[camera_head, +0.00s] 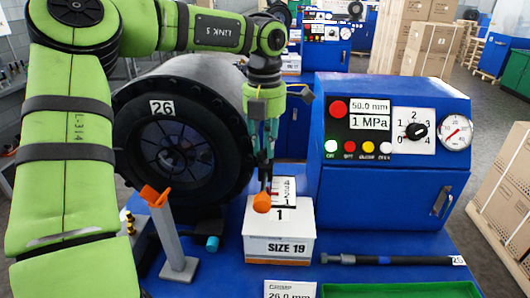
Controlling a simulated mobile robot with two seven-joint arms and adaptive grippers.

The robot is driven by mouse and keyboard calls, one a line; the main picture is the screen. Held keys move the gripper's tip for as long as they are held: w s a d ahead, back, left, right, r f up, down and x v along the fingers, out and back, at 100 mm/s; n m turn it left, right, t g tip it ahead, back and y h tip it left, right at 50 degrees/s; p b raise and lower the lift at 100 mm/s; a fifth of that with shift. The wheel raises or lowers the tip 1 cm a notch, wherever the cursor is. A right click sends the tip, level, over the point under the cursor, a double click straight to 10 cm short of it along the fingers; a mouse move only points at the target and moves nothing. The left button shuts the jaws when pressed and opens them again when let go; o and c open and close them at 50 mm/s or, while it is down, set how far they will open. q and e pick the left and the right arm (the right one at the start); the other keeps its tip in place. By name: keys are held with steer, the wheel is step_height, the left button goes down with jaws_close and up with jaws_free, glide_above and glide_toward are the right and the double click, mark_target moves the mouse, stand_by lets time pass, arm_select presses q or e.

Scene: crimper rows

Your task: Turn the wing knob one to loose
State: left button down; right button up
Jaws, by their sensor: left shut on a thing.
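My left gripper (266,184) points down over the white SIZE 19 box, its fingers close together. Another orange wing-shaped knob (155,196) sits tilted on top of a grey post (173,240) to the left, apart from the gripper. My right gripper is not in view.
The white box (279,248) stands on the blue bench. A blue control unit (387,210) with a dial (417,131) and gauge stands to the right. A large black drum (130,130) is behind left. A dark bar (390,260) and a green tray (400,290) lie in front.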

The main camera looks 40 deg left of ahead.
arm_select(q)
steer(key=n, duration=0.1)
steer(key=n+b, duration=0.1)
steer(key=n, duration=0.1)
steer(key=shift+s+f+n+b, duration=0.15)
steer(key=shift+f+n+b, duration=0.1)
steer(key=shift+n+b, duration=0.1)
steer(key=n+b, duration=0.1)
steer(key=n, duration=0.3)
steer(key=shift+s, duration=0.1)
steer(key=shift+d+n+b, duration=0.1)
steer(key=shift+n+b, duration=0.15)
steer(key=shift+b, duration=0.05)
steer(key=c, duration=1.1)
jaws_free()
steer(key=shift+c, duration=0.2)
steer(key=shift+r, duration=0.1)
steer(key=shift+r, duration=0.25)
step_height(320, 180, up, 12)
steer(key=shift+f, duration=0.25)
